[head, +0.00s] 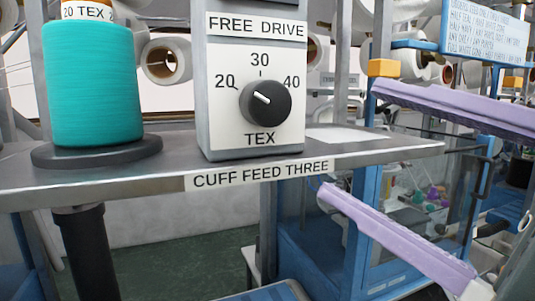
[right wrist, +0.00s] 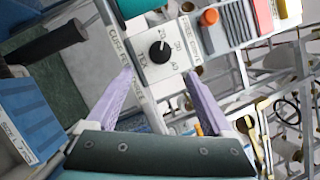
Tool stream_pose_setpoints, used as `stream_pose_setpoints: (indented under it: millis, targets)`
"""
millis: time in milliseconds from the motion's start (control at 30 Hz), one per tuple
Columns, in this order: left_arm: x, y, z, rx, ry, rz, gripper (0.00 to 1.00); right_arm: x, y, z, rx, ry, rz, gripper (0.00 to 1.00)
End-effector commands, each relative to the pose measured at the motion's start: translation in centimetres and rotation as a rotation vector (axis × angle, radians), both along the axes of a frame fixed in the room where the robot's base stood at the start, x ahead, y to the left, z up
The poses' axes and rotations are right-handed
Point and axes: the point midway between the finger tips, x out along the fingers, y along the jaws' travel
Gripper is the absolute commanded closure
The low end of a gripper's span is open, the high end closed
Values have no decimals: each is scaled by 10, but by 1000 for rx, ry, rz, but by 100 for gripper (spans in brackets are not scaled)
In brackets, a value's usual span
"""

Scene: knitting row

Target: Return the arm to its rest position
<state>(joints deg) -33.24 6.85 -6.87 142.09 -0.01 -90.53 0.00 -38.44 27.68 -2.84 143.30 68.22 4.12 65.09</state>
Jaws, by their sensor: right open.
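My right gripper (head: 350,150) shows at the right of the head view, its two lilac fingers wide apart with nothing between them. In the right wrist view the same fingers (right wrist: 165,100) point towards the box with the dial, and a gap shows between the gripper and the box. The black dial knob (head: 265,103) sits on a grey box labelled FREE DRIVE and TEX, with marks 20, 30 and 40. Its white pointer line is turned to the upper left, towards 20. My left gripper is not in view.
A teal yarn cone (head: 92,85) stands on a dark round base on the metal shelf (head: 400,150), labelled CUFF FEED THREE. A blue-framed machine (head: 365,230) is behind the fingers. A sign (head: 487,30) hangs at upper right. A blue bin (right wrist: 35,120) shows in the right wrist view.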

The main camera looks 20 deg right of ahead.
Motion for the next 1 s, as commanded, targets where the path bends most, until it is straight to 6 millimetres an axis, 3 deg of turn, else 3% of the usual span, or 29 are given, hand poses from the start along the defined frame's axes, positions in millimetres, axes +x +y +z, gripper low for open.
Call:
stream_pose_setpoints:
  millis: [167,267,367,500,600,733,900,1000]
  targets:
    - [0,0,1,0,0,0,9,0,2,0,-19,0,5,14]
    - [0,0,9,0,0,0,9,-2,15,-4,-151,2,35,14]
    - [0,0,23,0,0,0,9,-7,39,-21,-448,8,105,14]
    - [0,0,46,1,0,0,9,-24,56,-73,-1035,57,265,14]
    - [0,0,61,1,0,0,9,-43,43,-112,-1422,131,420,14]
    - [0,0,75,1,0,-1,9,-74,11,-146,-1778,259,646,14]
    - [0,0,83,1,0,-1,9,-107,-20,-160,-1981,387,867,14]
    - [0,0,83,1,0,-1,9,-115,-27,-163,-2016,420,920,14]
